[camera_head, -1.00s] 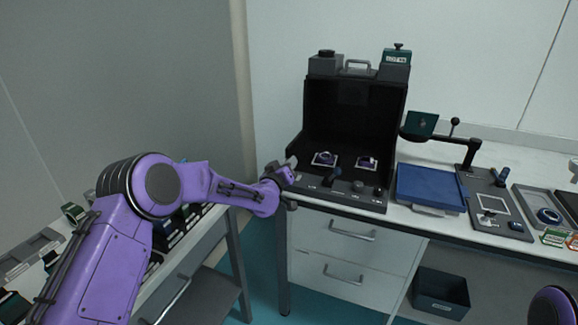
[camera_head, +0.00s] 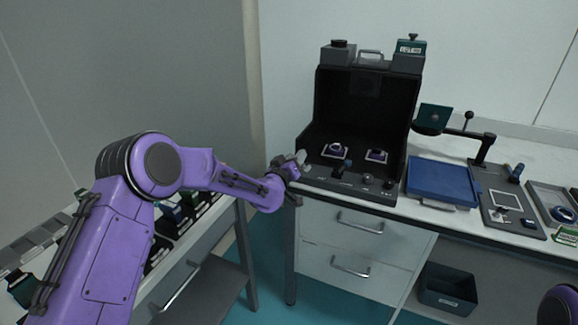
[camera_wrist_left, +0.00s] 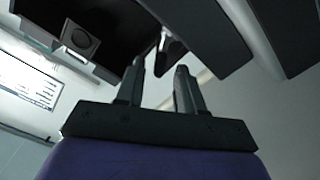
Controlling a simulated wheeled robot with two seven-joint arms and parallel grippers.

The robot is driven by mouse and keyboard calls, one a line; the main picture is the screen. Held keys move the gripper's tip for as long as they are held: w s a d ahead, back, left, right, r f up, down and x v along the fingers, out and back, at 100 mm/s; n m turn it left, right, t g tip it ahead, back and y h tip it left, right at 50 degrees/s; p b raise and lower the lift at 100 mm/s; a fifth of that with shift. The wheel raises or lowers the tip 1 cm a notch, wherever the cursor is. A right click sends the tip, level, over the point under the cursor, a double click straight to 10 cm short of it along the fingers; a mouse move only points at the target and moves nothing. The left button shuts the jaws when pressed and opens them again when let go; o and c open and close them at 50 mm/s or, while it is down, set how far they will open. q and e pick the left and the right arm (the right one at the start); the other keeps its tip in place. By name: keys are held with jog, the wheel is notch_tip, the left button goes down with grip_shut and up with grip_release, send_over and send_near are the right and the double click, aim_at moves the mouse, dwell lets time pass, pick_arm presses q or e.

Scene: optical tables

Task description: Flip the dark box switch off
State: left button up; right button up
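The dark box (camera_head: 333,95) is a tall black open-fronted housing on the back bench, with a grey control strip (camera_head: 322,178) along its front. A dark blue lever (camera_head: 343,168) stands up from the strip, with several round knobs to its right. I cannot tell which control is the switch. My left gripper (camera_head: 298,163) is at the strip's left front corner, left of the lever. In the wrist view its fingers (camera_wrist_left: 160,68) are apart with nothing between them. A pale-tipped lever-like part (camera_wrist_left: 166,42) shows just beyond the fingertips. My right gripper is out of view.
Two small mounted pieces stand inside the box, a left one (camera_head: 336,151) and a right one (camera_head: 376,156). A blue tray (camera_head: 441,182) and a stand with a green plate (camera_head: 433,117) are to the right. A side bench with small items is beneath my left arm.

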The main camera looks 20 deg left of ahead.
pick_arm(q)
jog(key=s, duration=0.8)
jog(key=shift+s+a+b, duration=0.15)
jog(key=shift+a+b, duration=0.05)
jog(key=shift+b, duration=0.1)
